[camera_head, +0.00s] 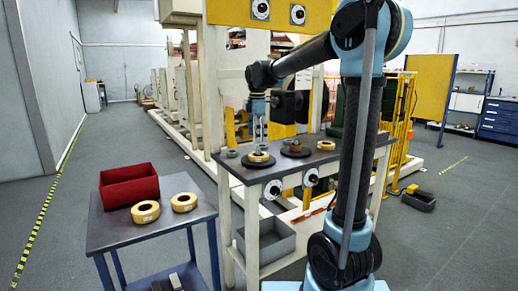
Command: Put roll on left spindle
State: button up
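My gripper (260,140) points straight down above the left spindle's dark round plate (258,165), on the near left part of the long bench. A tan roll (258,157) lies at that plate, right under the fingertips. The fingers are too small to show whether they grip the roll or only hover over it. A second dark round plate (296,153) with a grey centre is just to the right. Another tan roll (326,145) lies farther right on the bench. Two more tan rolls (145,211) (184,202) lie on the small side table.
A red bin (129,186) stands on the small table (110,230), behind the rolls. The tall machine frame (212,80) rises close to the left of my gripper. Small grey pieces (232,153) lie near the left plate. A grey bin (266,243) sits below the bench.

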jog(key=shift+r, duration=2.4)
jog(key=s+d+f+m+t, duration=0.1)
jog(key=s+d+f+m, duration=0.35)
jog(key=s+d, duration=0.3)
jog(key=s+d+f+m, duration=0.4)
jog(key=s+d+m, duration=0.1)
jog(key=s+d, duration=0.25)
jog(key=s+d+f+m, duration=0.4)
jog(key=s+f+m, duration=0.1)
jog(key=s+f, duration=0.3)
jog(key=s+d+f+m+t, duration=0.1)
jog(key=s+d+f+m, duration=0.2)
jog(key=s+f+m, duration=0.3)
notch_tip(320, 180, down, 4)
jog(key=s, duration=0.2)
jog(key=shift+s+d, duration=0.3)
jog(key=shift+d, duration=0.05)
jog(key=shift+r+m, duration=0.1)
jog(key=shift+m, duration=0.15)
